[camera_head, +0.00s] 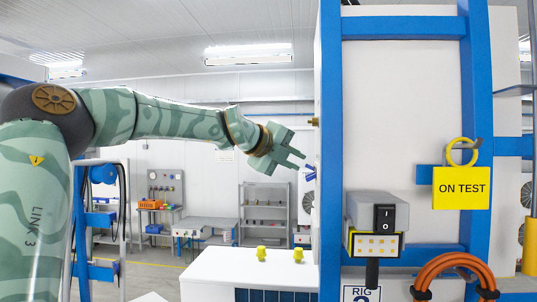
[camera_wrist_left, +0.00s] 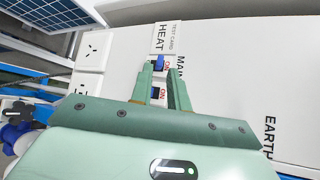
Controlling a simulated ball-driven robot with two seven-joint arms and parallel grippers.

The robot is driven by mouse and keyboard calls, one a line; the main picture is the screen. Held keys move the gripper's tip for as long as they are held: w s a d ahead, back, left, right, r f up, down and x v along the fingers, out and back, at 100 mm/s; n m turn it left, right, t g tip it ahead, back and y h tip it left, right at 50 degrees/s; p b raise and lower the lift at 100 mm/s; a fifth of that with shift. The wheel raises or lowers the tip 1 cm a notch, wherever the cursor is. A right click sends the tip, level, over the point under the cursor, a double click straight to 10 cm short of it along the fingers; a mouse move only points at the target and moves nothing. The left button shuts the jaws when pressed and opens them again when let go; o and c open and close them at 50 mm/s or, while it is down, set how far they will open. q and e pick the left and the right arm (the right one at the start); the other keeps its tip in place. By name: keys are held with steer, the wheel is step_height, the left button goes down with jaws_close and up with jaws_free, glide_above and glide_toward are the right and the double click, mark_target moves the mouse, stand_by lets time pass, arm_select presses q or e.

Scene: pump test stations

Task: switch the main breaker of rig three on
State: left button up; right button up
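In the left wrist view a white breaker panel (camera_wrist_left: 228,75) carries the labels HEAT, MAIN and EARTH, with MAIN partly hidden by a finger. A blue breaker lever (camera_wrist_left: 159,62) with a red ON mark sits near the HEAT and MAIN labels. Another lever (camera_wrist_left: 157,93) with a red ON mark shows between the fingers. I cannot tell for sure which is the main breaker or its position. My left gripper (camera_wrist_left: 160,70) is open, its fingers on either side of these levers; contact is unclear. In the head view the left gripper (camera_head: 298,160) reaches beside the panel's edge. My right gripper is out of view.
A blue frame post (camera_head: 330,150) stands right of the gripper. A white cabinet (camera_head: 225,265) stands below.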

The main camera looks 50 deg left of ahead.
arm_select(q)
steer(key=b+v, duration=0.3)
steer(key=v, duration=1)
steer(key=shift+s, duration=0.1)
